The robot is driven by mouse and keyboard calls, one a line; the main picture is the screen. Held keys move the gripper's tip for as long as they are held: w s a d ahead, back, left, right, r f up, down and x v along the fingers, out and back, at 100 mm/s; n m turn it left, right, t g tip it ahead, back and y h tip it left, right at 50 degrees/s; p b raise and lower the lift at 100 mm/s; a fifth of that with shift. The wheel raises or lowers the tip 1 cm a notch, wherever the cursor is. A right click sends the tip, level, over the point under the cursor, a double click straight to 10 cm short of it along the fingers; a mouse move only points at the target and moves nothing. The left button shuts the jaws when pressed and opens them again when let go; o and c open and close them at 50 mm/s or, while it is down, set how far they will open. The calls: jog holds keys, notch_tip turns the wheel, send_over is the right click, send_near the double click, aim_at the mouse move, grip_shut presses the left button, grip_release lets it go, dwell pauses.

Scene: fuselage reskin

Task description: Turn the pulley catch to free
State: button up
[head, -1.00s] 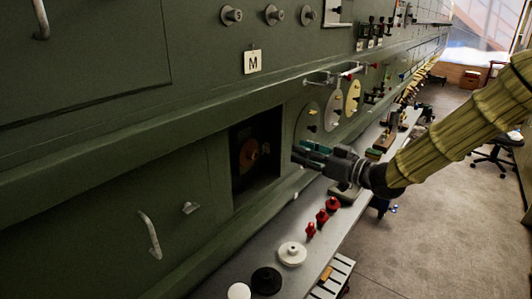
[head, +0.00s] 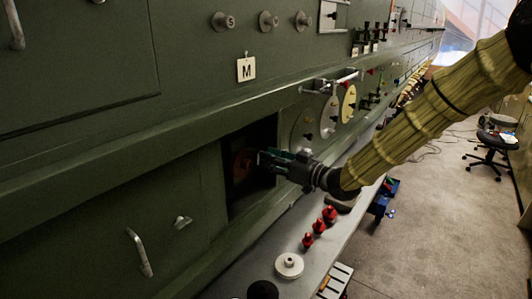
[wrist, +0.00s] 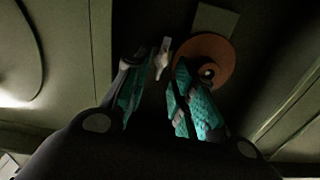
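An orange-brown pulley disc (head: 242,165) sits inside a dark square recess in the green panel. In the wrist view the pulley (wrist: 213,52) shows behind and above the right finger, with a dark hub partly covered by it. A small pale lever, which looks like the catch (wrist: 161,58), stands left of the pulley and shows in the gap between the fingers, nearer the left one. My gripper (head: 266,159) is at the recess mouth, just right of the pulley. In the wrist view my gripper (wrist: 155,95) has its teal-padded fingers apart with nothing held. Contact with the catch cannot be told.
The recess edge (head: 226,190) surrounds the gripper's end closely. A grey ledge (head: 325,242) below carries several red knobs (head: 319,226) and a white round piece (head: 289,265). Yellow and grey dials (head: 347,103) are on the panel to the right.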

jog(key=shift+x, duration=1.05)
jog(key=shift+c, duration=0.4)
grip_shut()
jog(key=shift+f+n+b, duration=0.2)
jog(key=shift+n+b, duration=0.1)
jog(key=shift+b, duration=0.1)
jog(key=shift+n+b, duration=0.3)
jog(key=shift+b, duration=0.15)
jog(key=shift+r, duration=0.15)
